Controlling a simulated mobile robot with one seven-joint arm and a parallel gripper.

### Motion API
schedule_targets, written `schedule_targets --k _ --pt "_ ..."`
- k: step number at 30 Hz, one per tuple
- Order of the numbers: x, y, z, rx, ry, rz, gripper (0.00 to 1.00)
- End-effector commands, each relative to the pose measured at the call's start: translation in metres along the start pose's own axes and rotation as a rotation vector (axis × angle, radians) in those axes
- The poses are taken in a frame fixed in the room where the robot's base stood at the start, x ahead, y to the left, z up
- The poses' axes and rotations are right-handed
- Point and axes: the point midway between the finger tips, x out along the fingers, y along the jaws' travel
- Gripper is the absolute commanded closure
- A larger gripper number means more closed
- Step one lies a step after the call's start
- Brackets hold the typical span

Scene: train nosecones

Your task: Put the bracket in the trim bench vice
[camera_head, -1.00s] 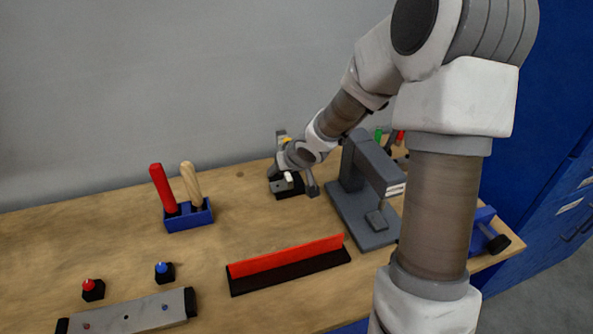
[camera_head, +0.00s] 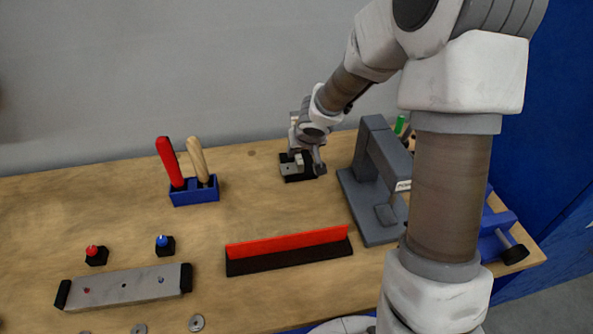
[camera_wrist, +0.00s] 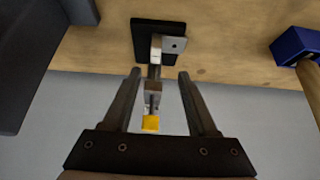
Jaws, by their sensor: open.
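A small black base (camera_head: 285,168) stands on the bench near the wall; it also shows in the wrist view (camera_wrist: 143,30). On it is a light grey metal piece (camera_wrist: 175,44), which looks like the bracket, beside a grey upright clamp-like part with a yellow tip (camera_wrist: 151,123). My gripper (camera_wrist: 159,73) is open, its fingers on either side of this upright part with a gap at each side. In the head view my gripper (camera_head: 308,160) is at the base and partly hides it. A blue vice (camera_head: 494,222) with a black-ended handle is at the bench's right end, partly behind my arm.
A grey press-like stand (camera_head: 375,190) is just right of the base. A blue holder (camera_head: 195,192) with red and wooden handles is left. A red-and-black strip (camera_head: 290,250) lies in front. A grey bar (camera_head: 125,287) and two buttons are front left.

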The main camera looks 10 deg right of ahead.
Motion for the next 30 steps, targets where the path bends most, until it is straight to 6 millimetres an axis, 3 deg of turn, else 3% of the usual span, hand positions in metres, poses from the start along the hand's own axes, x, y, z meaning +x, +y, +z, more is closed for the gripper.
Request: schedule_targets --k 1,6,13,24,30 --pt "0.015 -0.001 0.003 -0.001 -0.002 -0.001 0.41" --pt "0.038 0.0 0.001 0.001 -0.001 -0.001 0.41" --pt "0.051 0.002 -0.001 0.0 0.0 0.0 0.41" --pt "0.094 0.007 -0.003 0.0 0.0 -0.001 0.41" --pt "0.097 0.007 -0.004 0.0 0.001 0.0 0.41"
